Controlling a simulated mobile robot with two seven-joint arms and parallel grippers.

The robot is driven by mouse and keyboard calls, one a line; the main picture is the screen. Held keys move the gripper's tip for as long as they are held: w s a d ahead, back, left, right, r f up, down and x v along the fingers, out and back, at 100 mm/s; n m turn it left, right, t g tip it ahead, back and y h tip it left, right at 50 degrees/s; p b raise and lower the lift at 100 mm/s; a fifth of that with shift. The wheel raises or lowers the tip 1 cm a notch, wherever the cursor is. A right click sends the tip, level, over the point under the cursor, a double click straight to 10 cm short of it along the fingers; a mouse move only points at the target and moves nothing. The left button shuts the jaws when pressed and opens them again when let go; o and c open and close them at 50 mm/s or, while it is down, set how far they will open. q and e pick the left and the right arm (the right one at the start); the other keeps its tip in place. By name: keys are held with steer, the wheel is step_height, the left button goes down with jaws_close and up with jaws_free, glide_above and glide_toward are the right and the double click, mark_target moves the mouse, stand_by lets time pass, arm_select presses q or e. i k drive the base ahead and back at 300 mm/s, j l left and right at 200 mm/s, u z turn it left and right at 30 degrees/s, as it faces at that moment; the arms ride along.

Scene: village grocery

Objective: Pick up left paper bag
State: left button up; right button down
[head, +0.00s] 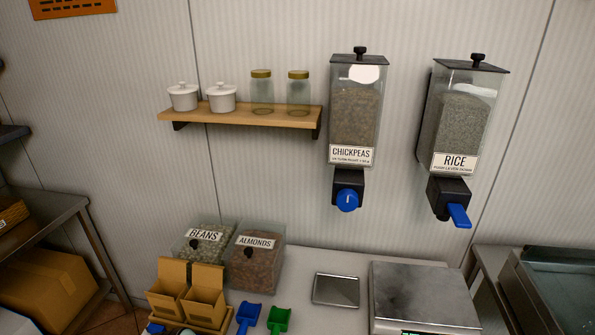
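Two open brown paper bags stand side by side at the lower left of the head view, in a tan holder (222,321) on the table. The left paper bag (166,305) is upright, with its raised back panel showing behind its opening. The right paper bag (203,312) stands close beside it. Neither of my grippers shows in the head view.
Bins of beans (196,245) and almonds (257,265) stand behind the bags. A blue scoop (248,317) and a green scoop (279,319) lie to their right. Farther right are a metal tray (336,289) and a scale (420,295). Chickpea (355,115) and rice (463,120) dispensers hang above.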

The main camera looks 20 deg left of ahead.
mark_target(164, 296)
steer(key=u, duration=1.65)
steer(key=z, duration=0.6)
steer(key=j+z, duration=0.2)
steer(key=z, duration=0.25)
steer(key=j+z, duration=0.25)
steer(key=z, duration=0.15)
steer(key=j+z, duration=0.25)
steer(key=z, duration=0.2)
steer(key=j+z, duration=0.2)
steer(key=j, duration=0.15)
steer(key=k+j+z, duration=0.2)
steer(key=j+z, duration=0.15)
steer(key=j, duration=0.25)
steer(key=k, duration=0.05)
